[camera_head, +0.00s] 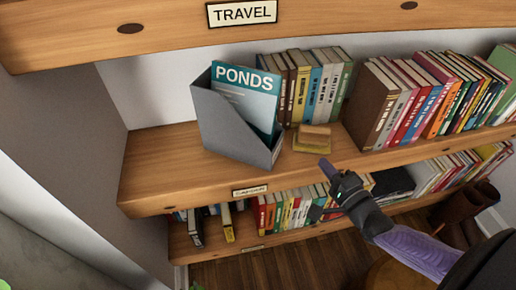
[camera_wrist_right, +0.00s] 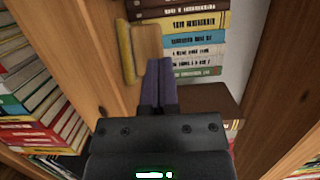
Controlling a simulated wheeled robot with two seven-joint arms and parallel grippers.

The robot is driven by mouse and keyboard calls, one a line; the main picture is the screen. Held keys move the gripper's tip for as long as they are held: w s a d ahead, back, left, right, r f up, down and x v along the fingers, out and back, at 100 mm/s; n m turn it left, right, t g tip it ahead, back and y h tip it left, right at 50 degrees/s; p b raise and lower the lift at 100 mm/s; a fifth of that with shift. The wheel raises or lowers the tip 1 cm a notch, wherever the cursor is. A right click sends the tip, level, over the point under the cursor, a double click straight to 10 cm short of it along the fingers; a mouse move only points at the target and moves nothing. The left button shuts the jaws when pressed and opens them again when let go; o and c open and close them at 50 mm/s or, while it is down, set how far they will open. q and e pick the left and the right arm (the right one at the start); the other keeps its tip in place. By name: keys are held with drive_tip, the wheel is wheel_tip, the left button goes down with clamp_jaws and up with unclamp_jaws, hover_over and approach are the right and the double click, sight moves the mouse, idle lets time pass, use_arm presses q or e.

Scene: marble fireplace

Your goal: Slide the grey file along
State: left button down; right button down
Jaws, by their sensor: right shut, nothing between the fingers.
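The grey file (camera_head: 225,130) stands upright on the left part of the middle wooden shelf (camera_head: 160,165), with a teal-topped "PONDS" booklet (camera_head: 246,95) in it. My right gripper (camera_head: 327,166) is shut and empty, in front of the shelf edge, to the right of the file and apart from it. In the right wrist view its closed fingers (camera_wrist_right: 158,85) point toward the small yellow-brown books lying on the shelf (camera_wrist_right: 147,45). The file does not show in the right wrist view. My left gripper is not in view.
Small flat books (camera_head: 312,139) lie just right of the file. A row of upright books (camera_head: 305,85) stands behind them, and a longer row (camera_head: 430,100) fills the right. The shelf left of the file is bare up to the side wall. A "TRAVEL" shelf (camera_head: 330,15) runs above.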

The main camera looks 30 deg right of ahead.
drive_tip(key=b, duration=0.4)
approach(283, 133)
drive_tip(key=w+d, duration=0.2)
drive_tip(key=w, duration=0.1)
drive_tip(key=w+d, duration=0.1)
drive_tip(key=d, duration=0.1)
drive_tip(key=shift+w+f, duration=0.15)
drive_tip(key=shift+f, duration=0.2)
drive_tip(key=shift+w+a+r, duration=0.1)
drive_tip(key=shift+w+a, duration=0.05)
drive_tip(key=shift+w, duration=0.65)
drive_tip(key=a, duration=0.2)
drive_tip(key=shift+w+a+r+p, duration=0.2)
drive_tip(key=shift+a+r+p, duration=0.1)
drive_tip(key=shift+p, duration=0.1)
drive_tip(key=shift+w+a+f, duration=0.1)
drive_tip(key=shift+a+f, duration=0.05)
drive_tip(key=shift+a, duration=0.4)
